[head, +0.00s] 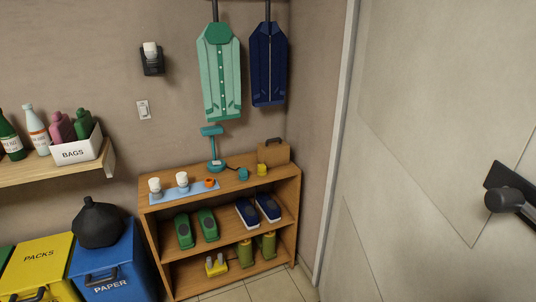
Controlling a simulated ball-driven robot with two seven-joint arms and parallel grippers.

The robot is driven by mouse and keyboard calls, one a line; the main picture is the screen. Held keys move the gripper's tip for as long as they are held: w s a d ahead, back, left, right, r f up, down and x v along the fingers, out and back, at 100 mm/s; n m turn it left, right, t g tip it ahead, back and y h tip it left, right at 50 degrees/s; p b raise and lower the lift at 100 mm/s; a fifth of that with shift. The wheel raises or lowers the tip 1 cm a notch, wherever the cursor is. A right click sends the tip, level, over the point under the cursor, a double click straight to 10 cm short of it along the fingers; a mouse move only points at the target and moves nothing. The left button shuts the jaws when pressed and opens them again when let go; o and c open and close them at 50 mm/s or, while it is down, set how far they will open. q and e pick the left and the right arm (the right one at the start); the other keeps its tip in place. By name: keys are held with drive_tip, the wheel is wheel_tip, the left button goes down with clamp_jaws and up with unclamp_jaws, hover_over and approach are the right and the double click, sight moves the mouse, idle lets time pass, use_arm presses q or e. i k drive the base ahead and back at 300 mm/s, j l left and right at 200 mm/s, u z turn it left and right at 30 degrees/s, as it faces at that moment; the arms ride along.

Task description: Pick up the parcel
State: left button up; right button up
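I cannot make out a thing that is clearly a parcel. A tan, box-like case (275,153) with a dark handle stands at the back right of the wooden shelf unit's (222,181) top. I cannot tell if it is the parcel. Neither of my grippers is in view.
Shoes fill the unit's middle shelf. Cups and a teal lamp-like stand (214,148) are on its top. Left are a blue PAPER bin (110,270) with a black bag (98,224), and a yellow PACKS bin (40,258). A pale door (430,130) fills the right.

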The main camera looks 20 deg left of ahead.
sight(274, 152)
drive_tip(key=i+j+z, duration=0.15)
drive_tip(key=j, duration=0.4)
drive_tip(key=i+j+z, duration=0.1)
drive_tip(key=j, duration=0.5)
drive_tip(key=i+j+z, duration=0.15)
drive_tip(key=j, duration=0.4)
drive_tip(key=k, duration=0.05)
